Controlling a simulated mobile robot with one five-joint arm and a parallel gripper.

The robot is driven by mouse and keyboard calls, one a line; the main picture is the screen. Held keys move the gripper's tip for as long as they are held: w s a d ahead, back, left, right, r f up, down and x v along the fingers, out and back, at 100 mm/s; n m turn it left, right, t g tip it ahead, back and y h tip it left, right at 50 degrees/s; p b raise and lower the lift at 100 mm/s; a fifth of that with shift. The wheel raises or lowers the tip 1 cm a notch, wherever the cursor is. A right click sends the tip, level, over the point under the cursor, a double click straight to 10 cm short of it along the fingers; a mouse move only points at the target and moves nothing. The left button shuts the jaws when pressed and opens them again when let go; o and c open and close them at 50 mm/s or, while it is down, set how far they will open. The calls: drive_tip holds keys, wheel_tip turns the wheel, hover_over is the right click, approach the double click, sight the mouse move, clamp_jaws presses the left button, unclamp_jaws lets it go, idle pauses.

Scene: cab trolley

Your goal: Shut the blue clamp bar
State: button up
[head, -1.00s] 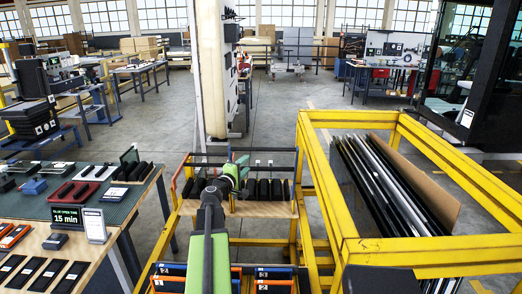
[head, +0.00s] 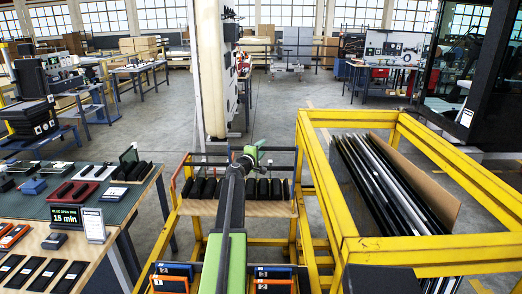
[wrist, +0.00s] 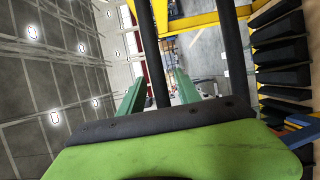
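Blue bars with number tags show low on the yellow trolley in the head view, one left of my arm (head: 180,268) and one right of it (head: 273,269). My arm hides the stretch between them, so I cannot tell whether they are one bar. A blue piece (wrist: 303,136) also shows at the right edge in the wrist view. My gripper (head: 252,152) is beyond the row of black pads, near the trolley's far dark rail. In the wrist view my gripper's green fingers (wrist: 160,72) are apart. A dark bar (wrist: 162,50) shows between them; I cannot tell if it is within reach.
Black pads (head: 262,188) stand in a row on the trolley's wooden shelf (head: 190,207). Orange bars (head: 273,283) lie by the blue ones. A yellow frame (head: 345,235) with dark panels stands close right. A workbench (head: 120,215) stands left. Open floor lies beyond.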

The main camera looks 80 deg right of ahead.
clamp_jaws()
drive_tip(key=shift+a, duration=0.1)
idle(1.2)
